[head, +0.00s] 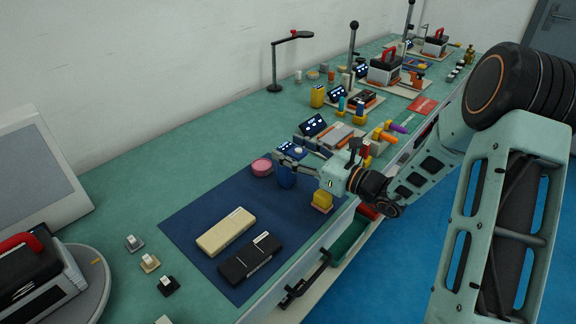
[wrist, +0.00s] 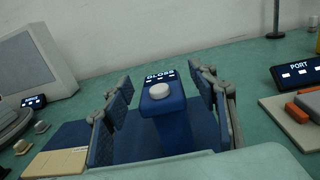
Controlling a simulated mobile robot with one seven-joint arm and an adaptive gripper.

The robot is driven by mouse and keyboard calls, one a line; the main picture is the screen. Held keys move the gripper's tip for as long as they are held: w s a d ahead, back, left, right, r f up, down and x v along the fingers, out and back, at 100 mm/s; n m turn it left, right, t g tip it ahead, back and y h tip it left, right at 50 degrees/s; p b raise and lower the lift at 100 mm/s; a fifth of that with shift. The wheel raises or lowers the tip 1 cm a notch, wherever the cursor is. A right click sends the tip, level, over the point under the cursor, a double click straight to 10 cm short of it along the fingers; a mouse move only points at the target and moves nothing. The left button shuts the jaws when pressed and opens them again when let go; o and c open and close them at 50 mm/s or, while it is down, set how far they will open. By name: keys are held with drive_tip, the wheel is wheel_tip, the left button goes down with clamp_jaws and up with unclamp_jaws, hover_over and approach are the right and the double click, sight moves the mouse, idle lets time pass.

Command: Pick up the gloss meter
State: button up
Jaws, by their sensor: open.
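The gloss meter is a blue upright block with a "GLOSS" label and a pale round button on top. It stands between my gripper's fingers in the wrist view (wrist: 172,125). In the head view the gloss meter (head: 287,174) stands on the far right part of the dark blue mat (head: 200,214), partly hidden by my gripper. My gripper (wrist: 163,105) is open, with one finger on each side of the meter and visible gaps at its upper part. In the head view my gripper (head: 291,163) reaches in from the right. The meter's lower end is hidden in the wrist view.
A beige box (head: 226,231) and a black box (head: 250,259) lie on the mat.

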drive_tip(key=shift+w+a, duration=0.4)
drive_tip(key=shift+a, duration=0.1)
clamp_jaws()
